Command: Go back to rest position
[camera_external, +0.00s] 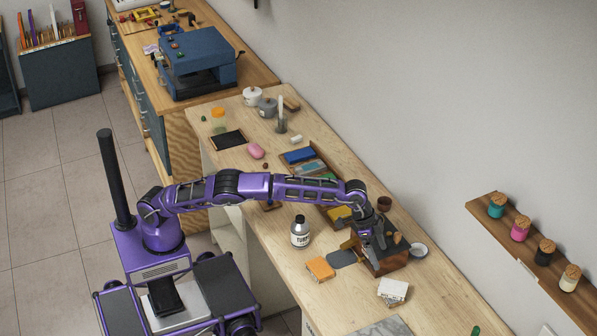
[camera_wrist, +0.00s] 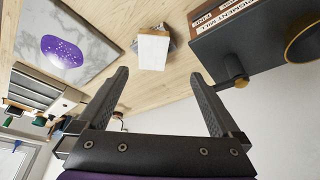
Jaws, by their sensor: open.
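My purple arm reaches out over the wooden workbench (camera_external: 285,240). In the external view my gripper (camera_external: 374,243) is at the arm's far end, in front of or just above a dark, wood-toned box-like device (camera_external: 392,262), partly hiding it; I cannot tell whether they touch. In the wrist view my gripper (camera_wrist: 160,76) shows two dark fingers spread wide, with nothing between them. The device (camera_wrist: 245,38) shows at the upper right there, with a crank handle and a label reading in part "PIGMENT MI".
A white-topped block (camera_external: 393,289) and an orange box (camera_external: 320,268) lie near the gripper. A labelled bottle (camera_external: 300,232) stands left of it. A marble slab (camera_wrist: 85,35) bears a purple patch. A wall shelf (camera_external: 525,245) with several jars is at the right.

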